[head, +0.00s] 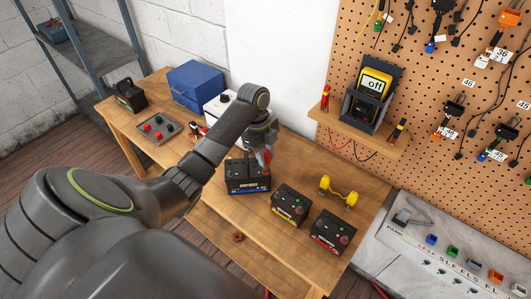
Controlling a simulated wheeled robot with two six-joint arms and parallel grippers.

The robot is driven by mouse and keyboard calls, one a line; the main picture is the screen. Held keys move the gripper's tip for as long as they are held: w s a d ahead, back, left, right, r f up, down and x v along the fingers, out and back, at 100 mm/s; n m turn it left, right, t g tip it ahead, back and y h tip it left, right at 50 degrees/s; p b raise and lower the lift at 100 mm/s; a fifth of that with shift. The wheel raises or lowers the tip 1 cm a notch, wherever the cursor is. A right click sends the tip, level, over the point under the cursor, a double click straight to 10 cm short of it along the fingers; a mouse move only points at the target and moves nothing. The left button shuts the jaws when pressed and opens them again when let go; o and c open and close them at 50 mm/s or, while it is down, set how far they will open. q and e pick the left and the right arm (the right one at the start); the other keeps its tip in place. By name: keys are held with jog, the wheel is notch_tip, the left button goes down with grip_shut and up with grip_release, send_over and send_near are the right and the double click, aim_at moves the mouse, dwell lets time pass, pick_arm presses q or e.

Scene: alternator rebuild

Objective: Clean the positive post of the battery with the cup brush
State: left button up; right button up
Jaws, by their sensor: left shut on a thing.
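My left gripper (262,150) is above a black battery (248,180) near the middle of the bench. It is shut on a small red thing (266,157), which looks like the cup brush but is mostly hidden by the fingers. The red thing is over the right part of the battery's top; I cannot tell whether it touches a post. My gripper and wrist hide much of that top. My right gripper is not in view.
A tray with red and dark pieces (158,134), a blue box (194,85) and a white container (219,105) are at left. A meter reading "off" (374,84) stands on a small shelf.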

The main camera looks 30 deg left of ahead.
pick_arm(q)
jog(key=shift+f+b, duration=0.4)
jog(key=shift+f, duration=0.5)
jog(key=shift+r+n+p, duration=0.3)
jog(key=shift+n+p, duration=0.1)
jog(key=shift+p, duration=0.4)
jog(key=shift+f+n, duration=0.3)
jog(key=shift+n, duration=0.2)
jog(key=n+t, duration=0.1)
jog(key=n, duration=0.2)
jog(key=shift+r, duration=0.1)
jog(key=m+g+b, duration=0.1)
jog(key=m, duration=0.3)
jog(key=shift+m, duration=0.3)
jog(key=m+b, duration=0.1)
jog(key=m, duration=0.4)
jog(key=shift+g+b, duration=0.35)
jog(key=shift+g, duration=0.05)
